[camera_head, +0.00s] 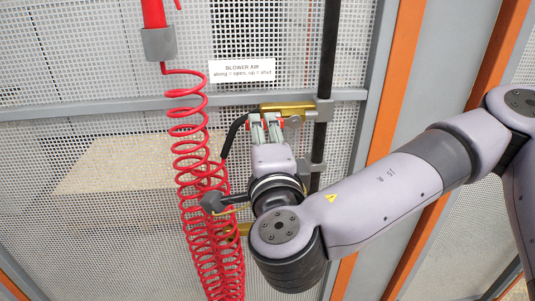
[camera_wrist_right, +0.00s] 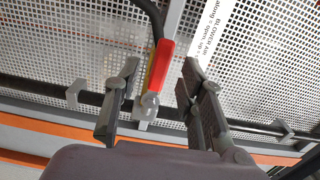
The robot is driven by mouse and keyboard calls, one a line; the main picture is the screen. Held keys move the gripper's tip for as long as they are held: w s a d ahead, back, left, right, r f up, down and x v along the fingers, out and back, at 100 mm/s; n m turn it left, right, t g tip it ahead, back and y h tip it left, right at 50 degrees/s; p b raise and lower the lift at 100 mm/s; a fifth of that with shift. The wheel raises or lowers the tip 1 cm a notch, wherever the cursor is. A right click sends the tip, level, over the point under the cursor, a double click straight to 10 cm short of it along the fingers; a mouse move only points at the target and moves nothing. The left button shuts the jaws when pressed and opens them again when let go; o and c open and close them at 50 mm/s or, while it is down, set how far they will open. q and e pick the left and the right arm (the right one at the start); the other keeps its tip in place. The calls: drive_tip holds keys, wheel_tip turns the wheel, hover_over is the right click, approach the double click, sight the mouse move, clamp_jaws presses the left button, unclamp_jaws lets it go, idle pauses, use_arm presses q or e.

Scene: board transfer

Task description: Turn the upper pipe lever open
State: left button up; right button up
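The upper brass valve (camera_head: 290,107) sits on the dark vertical pipe (camera_head: 327,60) in the head view. Its lever is hidden there by my right gripper (camera_head: 263,118), which is right in front of the valve. In the right wrist view the lever (camera_wrist_right: 160,62) shows as a red and yellow handle. It stands between the two grey fingers of my right gripper (camera_wrist_right: 161,72), which are apart, with a gap on both sides of the lever. My left gripper is in neither view.
A red coiled hose (camera_head: 205,180) hangs just left of my right gripper. A black hose (camera_head: 234,132) curves beside the valve. A white sign (camera_head: 242,70) reads "BLOWER AIR, along = open, up = shut". Perforated panel (camera_head: 90,200) and an orange post (camera_head: 392,90) stand behind.

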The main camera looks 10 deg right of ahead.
drive_tip(key=s, duration=0.7)
idle(0.3)
